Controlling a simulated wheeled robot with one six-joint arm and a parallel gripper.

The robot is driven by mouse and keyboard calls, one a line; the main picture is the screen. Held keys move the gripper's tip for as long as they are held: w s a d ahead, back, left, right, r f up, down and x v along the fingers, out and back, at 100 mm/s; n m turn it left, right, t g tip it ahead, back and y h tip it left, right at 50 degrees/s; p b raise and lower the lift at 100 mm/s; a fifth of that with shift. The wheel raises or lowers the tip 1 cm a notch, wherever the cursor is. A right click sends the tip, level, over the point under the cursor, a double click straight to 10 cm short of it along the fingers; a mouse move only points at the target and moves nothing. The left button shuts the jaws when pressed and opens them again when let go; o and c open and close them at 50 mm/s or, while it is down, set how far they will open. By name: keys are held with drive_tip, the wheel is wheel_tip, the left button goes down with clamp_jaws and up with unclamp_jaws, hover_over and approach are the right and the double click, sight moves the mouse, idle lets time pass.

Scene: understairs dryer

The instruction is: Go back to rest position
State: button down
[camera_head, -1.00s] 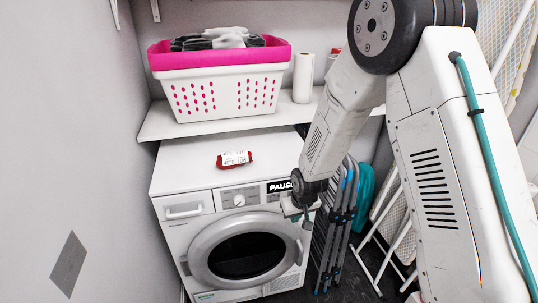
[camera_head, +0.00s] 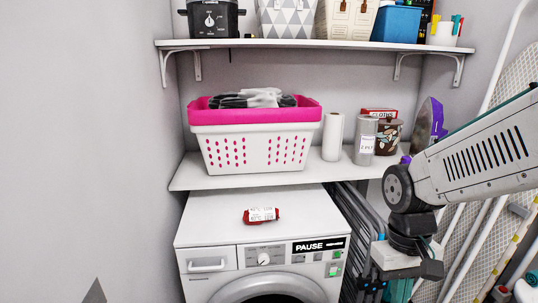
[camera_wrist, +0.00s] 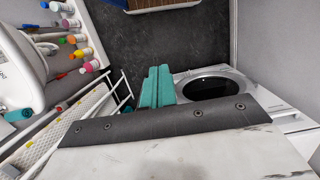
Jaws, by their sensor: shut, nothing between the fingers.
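My gripper (camera_head: 395,290) is at the lower right of the head view, on the folded arm, to the right of the white dryer (camera_head: 262,220) and apart from it. Its fingers are partly cut off by the lower edge there. In the wrist view the two teal fingers of my gripper (camera_wrist: 157,87) lie close together, shut and empty. The dryer's display reads PAUSE. Its round door (camera_wrist: 210,86) looks shut in the wrist view.
A red and white packet (camera_head: 261,215) lies on the dryer. The shelf above holds a pink and white basket (camera_head: 255,140), paper roll (camera_head: 333,137) and jar (camera_head: 365,142). Folded racks (camera_head: 357,215) stand right of the dryer. Dark floor (camera_wrist: 180,45) shows in the wrist view.

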drive_tip(key=s+d+r+m+t, duration=0.1)
drive_tip(key=s+d+r+t, duration=0.2)
drive_tip(key=s+r, duration=0.6)
drive_tip(key=shift+s+r, duration=0.4)
drive_tip(key=shift+s, duration=0.1)
